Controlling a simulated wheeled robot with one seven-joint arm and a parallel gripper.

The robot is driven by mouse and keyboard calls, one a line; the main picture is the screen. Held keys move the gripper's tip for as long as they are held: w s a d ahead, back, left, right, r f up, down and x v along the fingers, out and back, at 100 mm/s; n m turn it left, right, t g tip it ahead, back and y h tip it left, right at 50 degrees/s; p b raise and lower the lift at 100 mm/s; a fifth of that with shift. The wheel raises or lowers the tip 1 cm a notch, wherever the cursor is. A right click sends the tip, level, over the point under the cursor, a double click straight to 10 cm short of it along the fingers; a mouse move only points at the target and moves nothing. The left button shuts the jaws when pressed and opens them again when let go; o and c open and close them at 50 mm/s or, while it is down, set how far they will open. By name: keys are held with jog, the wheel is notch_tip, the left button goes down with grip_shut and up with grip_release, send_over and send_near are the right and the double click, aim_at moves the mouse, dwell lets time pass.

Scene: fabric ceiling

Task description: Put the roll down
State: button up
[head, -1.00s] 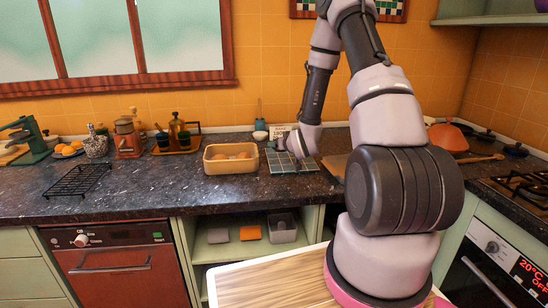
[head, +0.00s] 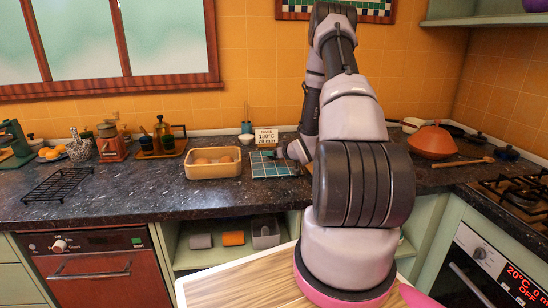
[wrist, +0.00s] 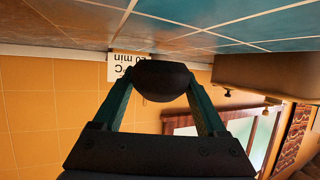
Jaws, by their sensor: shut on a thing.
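My gripper (wrist: 160,85) is shut on the roll (wrist: 162,84), a dark rounded thing in shadow between two teal fingers in the wrist view, which looks upside down. In the head view my gripper (head: 278,153) is low over the back of a blue-green tiled board (head: 273,170) on the counter. The tiles (wrist: 250,22) fill the top of the wrist view, close to the roll. I cannot tell whether the roll touches them. My arm hides part of the counter to the right.
A tan pan (head: 213,171) holding brown rolls stands just left of the tiles. A card (head: 266,137) reading 180°C 20 min stands behind them. A black wire rack (head: 60,184) lies far left, with bare counter (head: 135,185) between. An orange pot (head: 432,141) is at right.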

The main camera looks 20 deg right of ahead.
jog(key=shift+f, duration=0.9)
